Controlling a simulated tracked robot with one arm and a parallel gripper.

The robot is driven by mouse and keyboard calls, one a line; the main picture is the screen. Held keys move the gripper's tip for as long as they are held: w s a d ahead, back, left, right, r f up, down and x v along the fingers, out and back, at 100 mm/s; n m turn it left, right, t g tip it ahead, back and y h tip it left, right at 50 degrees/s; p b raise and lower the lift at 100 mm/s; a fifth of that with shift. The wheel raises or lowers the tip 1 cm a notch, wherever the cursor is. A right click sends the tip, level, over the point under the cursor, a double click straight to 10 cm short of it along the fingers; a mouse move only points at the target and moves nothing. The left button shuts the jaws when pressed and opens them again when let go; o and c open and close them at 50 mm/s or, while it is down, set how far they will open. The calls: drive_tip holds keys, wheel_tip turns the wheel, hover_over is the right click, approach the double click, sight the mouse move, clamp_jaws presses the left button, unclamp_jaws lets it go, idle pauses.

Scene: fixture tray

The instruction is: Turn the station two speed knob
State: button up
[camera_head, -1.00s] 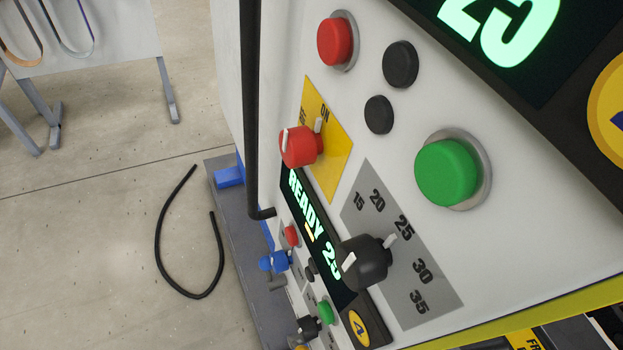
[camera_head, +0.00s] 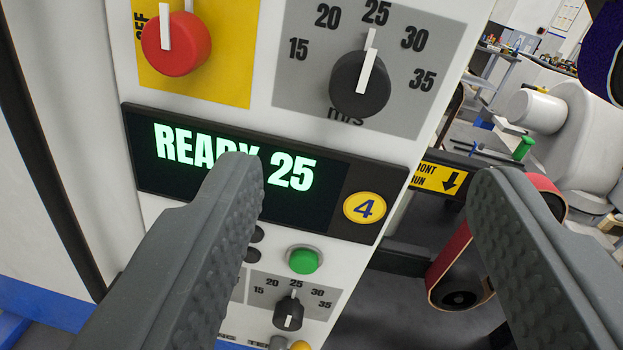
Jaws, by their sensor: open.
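Two black speed knobs show on the white panel. The upper knob (camera_head: 358,88) has a white pointer near 25 on a grey 15 to 35 m/s scale. The lower, smaller-looking knob (camera_head: 288,314) has its pointer near 25 on a similar scale. Between them is a dark display (camera_head: 240,172) reading READY 25, with a yellow badge marked 4 (camera_head: 364,207). I see no number 2, so I cannot tell which knob is station two's. My gripper (camera_head: 363,168) is open and empty, its fingers wide apart in front of the panel. The left finger hides part of the display.
A red OFF switch (camera_head: 176,44) on a yellow plate is left of the upper knob. A green button (camera_head: 304,261) is above the lower knob. A red abrasive belt (camera_head: 460,245) runs behind the right finger. A dark bar stands along the left panel edge.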

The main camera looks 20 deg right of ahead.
sight(359, 97)
drive_tip(key=x, duration=0.8)
drive_tip(key=f+x, duration=0.1)
drive_tip(key=x, duration=0.3)
drive_tip(key=shift+w+d+f, duration=0.1)
drive_tip(key=shift+w+d, duration=0.2)
drive_tip(key=shift+d, duration=0.05)
drive_tip(key=c, duration=1)
